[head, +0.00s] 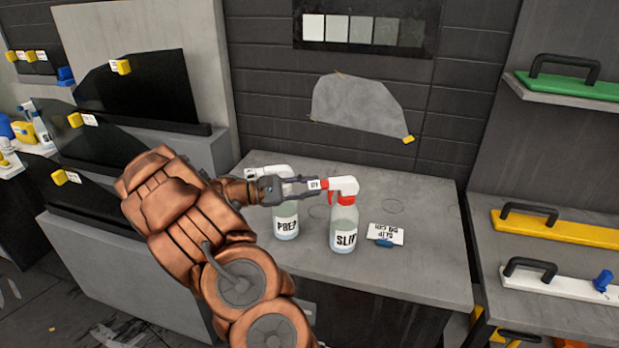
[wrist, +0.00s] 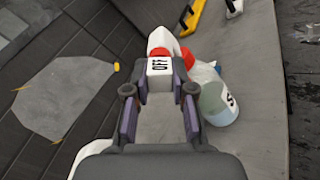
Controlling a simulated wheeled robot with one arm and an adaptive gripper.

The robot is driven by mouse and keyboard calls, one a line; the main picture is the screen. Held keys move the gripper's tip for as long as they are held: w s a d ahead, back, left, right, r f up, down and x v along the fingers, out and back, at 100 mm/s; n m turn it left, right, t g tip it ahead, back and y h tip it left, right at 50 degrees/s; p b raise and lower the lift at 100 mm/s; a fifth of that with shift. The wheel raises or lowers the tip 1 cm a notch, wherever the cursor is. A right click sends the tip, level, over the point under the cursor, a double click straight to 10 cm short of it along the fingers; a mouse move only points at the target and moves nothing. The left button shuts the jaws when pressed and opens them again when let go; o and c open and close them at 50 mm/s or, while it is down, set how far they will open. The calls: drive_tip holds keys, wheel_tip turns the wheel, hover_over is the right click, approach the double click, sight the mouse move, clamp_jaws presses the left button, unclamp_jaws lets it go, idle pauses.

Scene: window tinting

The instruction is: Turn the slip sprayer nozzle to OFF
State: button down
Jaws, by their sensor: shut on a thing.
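The slip sprayer (head: 344,227) stands upright on the grey bench, with a white head, red collar and trigger, and a "SLIP" label partly in view. Its nozzle (head: 316,185) points left. In the wrist view the nozzle (wrist: 160,67) shows a face reading "OFF". My gripper (head: 308,187) reaches in from the left and is shut on the nozzle; in the wrist view its two fingers (wrist: 159,92) lie on either side of it. The sprayer's bottle (wrist: 216,103) shows to the right in the wrist view.
The prep sprayer (head: 286,222) stands just left of the slip sprayer, below my gripper. A small card (head: 386,233) with a blue piece lies to the right. The bench top (head: 425,270) is clear around its right side. A grey film cutout (head: 360,108) hangs on the wall behind.

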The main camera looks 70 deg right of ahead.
drive_tip(key=n+p, duration=0.3)
drive_tip(key=shift+r+n, duration=0.2)
drive_tip(key=shift+n, duration=0.1)
drive_tip(key=shift+f+n+p, duration=0.15)
drive_tip(key=shift+n+p, duration=1.35)
drive_tip(key=shift+n, duration=0.4)
drive_tip(key=shift+f, duration=0.1)
drive_tip(key=c, duration=1)
unclamp_jaws()
drive_tip(key=shift+o, duration=0.2)
drive_tip(key=v, duration=1.2)
